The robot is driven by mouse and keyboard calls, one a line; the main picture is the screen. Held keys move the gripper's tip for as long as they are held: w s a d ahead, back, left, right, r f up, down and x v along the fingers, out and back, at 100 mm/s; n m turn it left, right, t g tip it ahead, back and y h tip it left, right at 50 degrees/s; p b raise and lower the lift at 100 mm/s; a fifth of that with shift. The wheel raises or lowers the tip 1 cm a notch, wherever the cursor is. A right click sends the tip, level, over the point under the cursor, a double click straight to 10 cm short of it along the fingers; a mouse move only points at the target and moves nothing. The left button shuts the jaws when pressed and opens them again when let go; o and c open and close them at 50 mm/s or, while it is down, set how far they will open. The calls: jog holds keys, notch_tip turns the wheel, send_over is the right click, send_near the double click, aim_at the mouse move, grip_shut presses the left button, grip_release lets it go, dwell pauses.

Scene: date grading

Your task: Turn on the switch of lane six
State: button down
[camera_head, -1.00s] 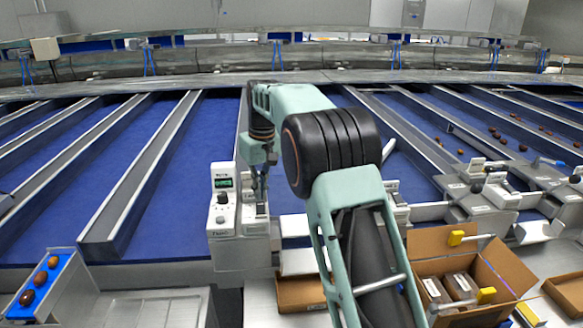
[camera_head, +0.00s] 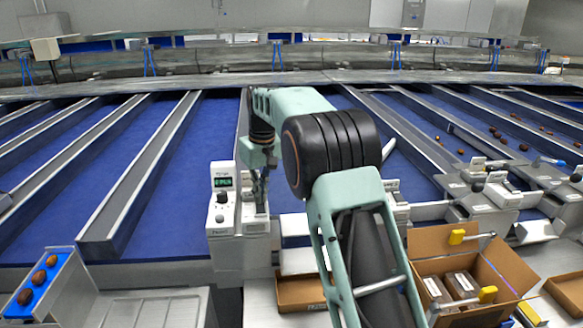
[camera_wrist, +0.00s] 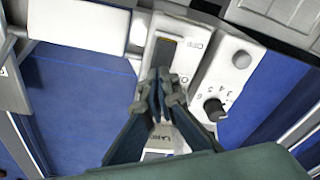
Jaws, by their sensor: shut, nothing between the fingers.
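A white switch plate (camera_wrist: 190,24) with a dark rocker (camera_wrist: 163,52) in its upper part shows in the wrist view. A printed label lies at its lower end. My gripper (camera_wrist: 164,75) is shut and empty, with its fingertips over the plate at the near end of the rocker. I cannot tell whether they touch it, and they hide part of the plate. In the head view my gripper (camera_head: 261,207) points down at the plate, just right of the white control box (camera_head: 222,235). The rocker's position is unclear.
The control box has a green display (camera_head: 223,182) and a black knob (camera_head: 222,197); the knob (camera_wrist: 214,109) is close right of my fingers. Blue lanes (camera_head: 165,175) with metal dividers lie behind. An open cardboard box (camera_head: 420,243) stands at right, a blue date tray (camera_head: 40,282) at left.

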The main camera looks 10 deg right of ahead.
jog(key=shift+f, duration=0.35)
notch_tip(320, 180, up, 7)
jog(key=p, duration=0.6)
dwell(0.4)
dwell(0.7)
